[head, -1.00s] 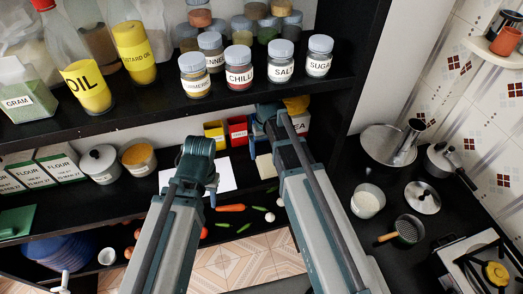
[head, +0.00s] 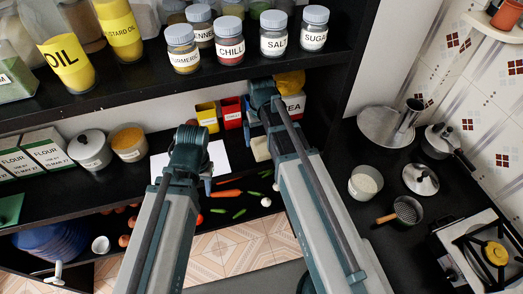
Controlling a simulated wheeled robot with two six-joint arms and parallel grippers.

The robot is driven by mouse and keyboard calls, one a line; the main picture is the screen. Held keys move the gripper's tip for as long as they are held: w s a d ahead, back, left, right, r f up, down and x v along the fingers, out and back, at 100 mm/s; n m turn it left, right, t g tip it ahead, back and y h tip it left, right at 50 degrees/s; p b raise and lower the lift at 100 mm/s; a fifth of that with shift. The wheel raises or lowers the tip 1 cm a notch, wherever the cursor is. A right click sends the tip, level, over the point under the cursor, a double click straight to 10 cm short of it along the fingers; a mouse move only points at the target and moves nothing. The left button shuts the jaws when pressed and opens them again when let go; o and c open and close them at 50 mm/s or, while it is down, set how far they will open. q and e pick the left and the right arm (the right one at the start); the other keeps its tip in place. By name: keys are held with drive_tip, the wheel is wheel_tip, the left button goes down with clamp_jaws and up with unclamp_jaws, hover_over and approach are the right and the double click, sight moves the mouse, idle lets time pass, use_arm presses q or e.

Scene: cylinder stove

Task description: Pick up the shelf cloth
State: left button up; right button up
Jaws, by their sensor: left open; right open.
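A flat white sheet (head: 217,158) lies on the middle shelf behind my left gripper; I cannot tell whether it is cloth or paper. A small beige piece (head: 261,149), perhaps the shelf cloth, lies just right of it, partly behind my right arm. My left gripper (head: 207,184) is open, in front of the white sheet, with its fingers mostly hidden by its wrist. My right gripper (head: 249,122) is open and reaches further in, near the red box (head: 232,113) and above the beige piece. Its fingertips are barely visible, and I see nothing held in either gripper.
Spice jars (head: 230,42) and oil bottles (head: 66,66) line the upper shelf (head: 130,92), which overhangs the middle one. A steel pot (head: 90,150) and flour boxes (head: 45,149) stand left. Vegetables lie below. The stove (head: 490,250) and pans (head: 385,127) are right.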

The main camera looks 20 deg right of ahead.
sight(262, 146)
wheel_tip(262, 146, down, 4)
drive_tip(key=b, duration=0.3)
drive_tip(key=shift+d+r, duration=0.1)
use_arm(q)
wheel_tip(262, 146, down, 4)
drive_tip(key=shift+r, duration=0.15)
use_arm(e)
drive_tip(key=shift+r, duration=0.1)
drive_tip(key=c, duration=1.2)
use_arm(q)
drive_tip(key=shift+r, duration=0.15)
use_arm(e)
drive_tip(key=shift+r, duration=0.1)
